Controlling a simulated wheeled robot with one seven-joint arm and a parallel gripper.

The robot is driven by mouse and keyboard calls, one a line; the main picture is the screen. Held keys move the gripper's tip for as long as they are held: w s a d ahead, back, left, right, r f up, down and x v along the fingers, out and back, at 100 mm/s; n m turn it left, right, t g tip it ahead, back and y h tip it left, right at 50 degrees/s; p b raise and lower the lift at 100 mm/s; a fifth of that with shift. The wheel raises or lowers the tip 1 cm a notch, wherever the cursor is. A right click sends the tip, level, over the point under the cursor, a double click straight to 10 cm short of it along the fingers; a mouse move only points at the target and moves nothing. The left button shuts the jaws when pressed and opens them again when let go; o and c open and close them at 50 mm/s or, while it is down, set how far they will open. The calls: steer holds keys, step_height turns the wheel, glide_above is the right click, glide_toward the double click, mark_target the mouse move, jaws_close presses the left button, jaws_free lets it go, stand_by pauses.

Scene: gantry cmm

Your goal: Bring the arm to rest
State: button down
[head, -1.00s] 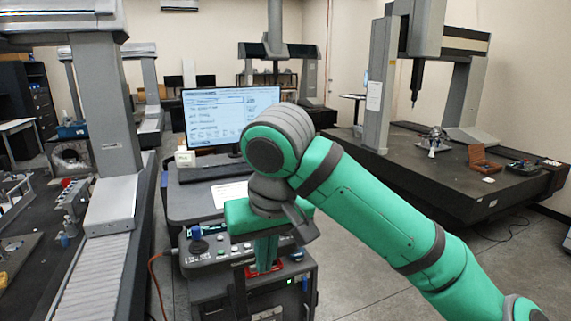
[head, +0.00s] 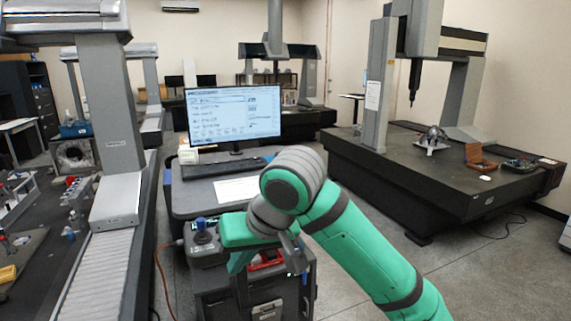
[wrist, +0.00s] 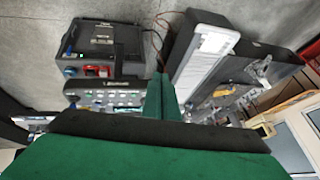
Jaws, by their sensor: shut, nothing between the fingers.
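My green and grey arm reaches in from the lower right of the head view. My gripper (head: 238,264) hangs in front of the control cart, above or beside its panel; the exact gap cannot be told. In the wrist view my gripper (wrist: 160,97) has its two green fingers together, with nothing between them. The control cart (head: 215,310) is partly hidden behind the arm. Its joystick panel (head: 205,252) shows to the left of the gripper.
A monitor (head: 235,115) and keyboard (head: 222,167) stand on the desk behind the gripper. A measuring machine (head: 122,185) stands close on the left, another with a dark table (head: 400,180) on the right. Open floor (head: 460,270) lies at lower right.

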steer(key=w+a+f+m+t+y, duration=0.3)
steer(key=w+a+f+t+y, duration=0.25)
steer(key=a+f+y, duration=0.35)
steer(key=s+d+f+m+t+h, duration=0.3)
steer(key=s+f+m+t+h, duration=0.1)
steer(key=f, duration=0.6)
steer(key=s+d+f+m+t+h, duration=0.3)
steer(key=s+f+m, duration=0.1)
steer(key=f, duration=0.5)
steer(key=s+d+f+n+h, duration=0.1)
steer(key=s+d+f+h, duration=0.2)
steer(key=s, duration=0.5)
steer(key=s+d+f+h, duration=0.2)
steer(key=s+d+f, duration=0.25)
steer(key=s, duration=0.35)
steer(key=s+d+f+n+h, duration=0.15)
steer(key=s+f, duration=0.25)
steer(key=s, duration=0.5)
steer(key=s+d+r+n+g, duration=0.1)
steer(key=s+d+r+n, duration=0.1)
steer(key=s, duration=0.7)
steer(key=shift+s+d+r+n, duration=0.15)
steer(key=shift+d+n, duration=0.5)
steer(key=shift+h, duration=0.25)
